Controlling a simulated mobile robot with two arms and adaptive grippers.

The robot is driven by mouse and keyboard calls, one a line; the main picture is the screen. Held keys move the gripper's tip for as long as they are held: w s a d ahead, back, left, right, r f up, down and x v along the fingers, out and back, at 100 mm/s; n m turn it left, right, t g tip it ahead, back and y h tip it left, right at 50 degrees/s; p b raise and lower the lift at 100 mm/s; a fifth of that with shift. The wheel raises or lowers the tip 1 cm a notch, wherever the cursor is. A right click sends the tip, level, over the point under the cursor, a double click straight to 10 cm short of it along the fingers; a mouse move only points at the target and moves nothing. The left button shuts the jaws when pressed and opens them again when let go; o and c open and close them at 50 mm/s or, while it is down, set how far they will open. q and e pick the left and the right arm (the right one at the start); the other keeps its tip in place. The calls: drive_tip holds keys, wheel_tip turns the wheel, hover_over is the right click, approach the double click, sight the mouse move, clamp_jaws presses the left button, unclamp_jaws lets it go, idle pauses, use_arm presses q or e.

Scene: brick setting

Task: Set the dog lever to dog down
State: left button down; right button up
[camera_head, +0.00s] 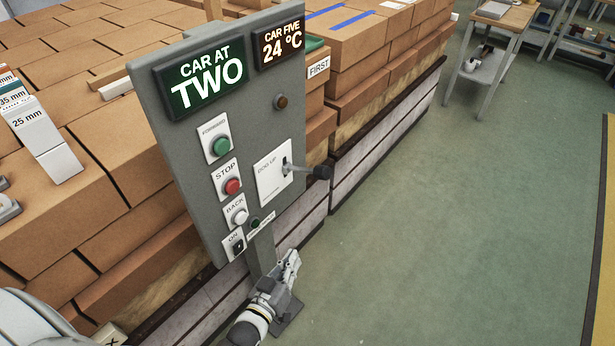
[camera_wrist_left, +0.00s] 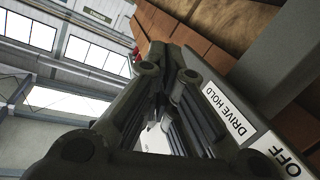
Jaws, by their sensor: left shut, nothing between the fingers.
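The dog lever (camera_head: 306,171) is a grey rod with a dark round knob, sticking out to the right from a white plate (camera_head: 270,190) on the grey control panel (camera_head: 196,140). The plate's readable lettering says DOG UP near its top; any lower lettering cannot be made out. My left gripper (camera_head: 290,262) is below the panel's lower edge, beneath the lever and apart from it. In the left wrist view its dark fingers (camera_wrist_left: 165,85) are closed together with nothing between them, beside the DRIVE HOLD label (camera_wrist_left: 226,112). My right gripper is not in view.
The panel carries a green button (camera_head: 221,146), a red STOP button (camera_head: 232,186), a white BACK button (camera_head: 240,216) and an ON switch (camera_head: 237,246). Stacked bricks (camera_head: 90,200) stand behind and left. The green floor (camera_head: 450,220) at the right is clear up to a far table (camera_head: 500,15).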

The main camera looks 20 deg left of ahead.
use_arm(q)
wheel_tip(320, 180, up, 23)
drive_tip(key=a+n+t+b, duration=0.1)
drive_tip(key=n+t, duration=0.1)
drive_tip(key=t, duration=0.5)
drive_tip(key=shift+w+a+r+n+t, duration=0.15)
drive_tip(key=shift+w+a+n+t, duration=0.15)
drive_tip(key=shift+t, duration=0.1)
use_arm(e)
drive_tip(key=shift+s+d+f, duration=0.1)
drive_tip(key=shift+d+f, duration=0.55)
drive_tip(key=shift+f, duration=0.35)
use_arm(q)
drive_tip(key=shift+w+d, duration=0.1)
drive_tip(key=shift+w, duration=0.05)
wheel_tip(320, 180, up, 3)
drive_tip(key=p, duration=0.3)
hover_over(308, 171)
drive_tip(key=s, duration=0.4)
drive_tip(key=shift+w+d+f, duration=0.2)
drive_tip(key=shift+d+f, duration=0.4)
drive_tip(key=shift+f, duration=0.15)
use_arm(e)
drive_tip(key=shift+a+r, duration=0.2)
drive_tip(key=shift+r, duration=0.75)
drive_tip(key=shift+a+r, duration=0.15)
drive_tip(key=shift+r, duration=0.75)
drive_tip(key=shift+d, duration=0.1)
